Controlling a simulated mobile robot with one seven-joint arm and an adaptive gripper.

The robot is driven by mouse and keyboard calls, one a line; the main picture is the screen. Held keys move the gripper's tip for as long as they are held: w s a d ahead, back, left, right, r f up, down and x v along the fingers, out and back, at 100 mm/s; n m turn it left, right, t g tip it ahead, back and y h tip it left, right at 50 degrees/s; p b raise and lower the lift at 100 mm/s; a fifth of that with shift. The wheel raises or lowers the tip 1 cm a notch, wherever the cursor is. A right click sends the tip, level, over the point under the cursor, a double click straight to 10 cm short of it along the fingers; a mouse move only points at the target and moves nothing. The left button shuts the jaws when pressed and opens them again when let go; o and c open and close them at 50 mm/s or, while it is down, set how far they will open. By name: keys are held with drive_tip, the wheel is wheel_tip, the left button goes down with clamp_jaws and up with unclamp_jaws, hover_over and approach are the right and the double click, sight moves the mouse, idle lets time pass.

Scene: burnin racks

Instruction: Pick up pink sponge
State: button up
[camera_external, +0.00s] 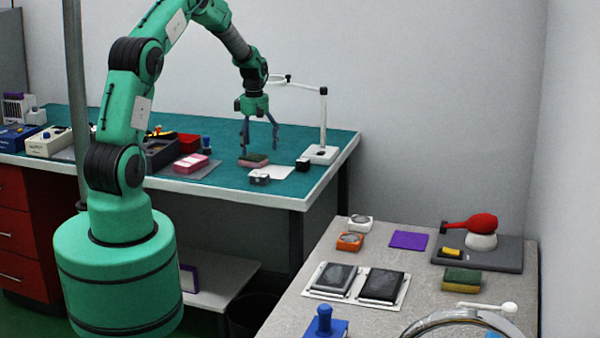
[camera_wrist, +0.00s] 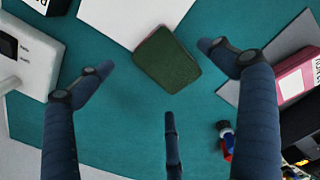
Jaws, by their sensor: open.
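The pink sponge (camera_external: 253,161) lies flat on the teal bench top, with a dark green upper face and pink along its lower side. In the wrist view its green face (camera_wrist: 167,57) shows at upper middle, with a thin pinkish edge at the left. My gripper (camera_external: 261,146) hangs pointing down just above the sponge. Its fingers are spread open and empty. In the wrist view two fingertips flank the sponge left and right, and a third finger (camera_wrist: 171,140) stands below it in the picture; none visibly touches it.
A white sheet (camera_external: 280,172) lies right beside the sponge, with a small box (camera_external: 260,178) in front. A white lamp stand (camera_external: 321,153) is at the right. A pink-and-white box (camera_external: 191,165) lies left on a grey mat. Another green-yellow sponge (camera_external: 462,280) is on the near bench.

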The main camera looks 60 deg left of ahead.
sight(255, 155)
drive_tip(key=shift+f+b, duration=0.45)
drive_tip(key=shift+f, duration=1.65)
drive_tip(key=c, duration=0.8)
